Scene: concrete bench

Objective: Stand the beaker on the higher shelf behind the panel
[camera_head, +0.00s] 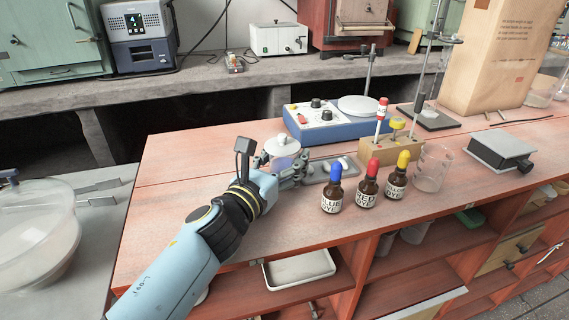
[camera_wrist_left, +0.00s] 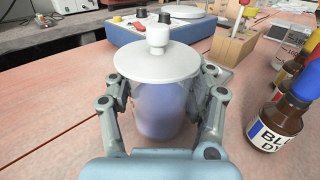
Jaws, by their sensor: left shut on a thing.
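The beaker (camera_head: 432,168) is clear glass and stands upright, looking empty, on the red bench top near its front edge, right of the dropper bottles. My left gripper (camera_head: 287,170) is well left of it, shut around a lidded jar. The jar's white lid with a round knob (camera_wrist_left: 157,62) and bluish translucent body (camera_wrist_left: 160,108) show between the fingers in the left wrist view. The jar looks upright at the bench top; I cannot tell whether it touches. Open shelf compartments (camera_head: 400,257) lie under the bench top. I cannot make out which part is the panel. My right gripper is not in view.
Dropper bottles with blue (camera_head: 332,188), red (camera_head: 367,184) and yellow (camera_head: 397,176) caps stand between jar and beaker. A blue stirrer (camera_head: 322,125) and wooden rack (camera_head: 391,150) are behind them. A grey block (camera_head: 500,152) is right. A white tray (camera_head: 299,268) lies below.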

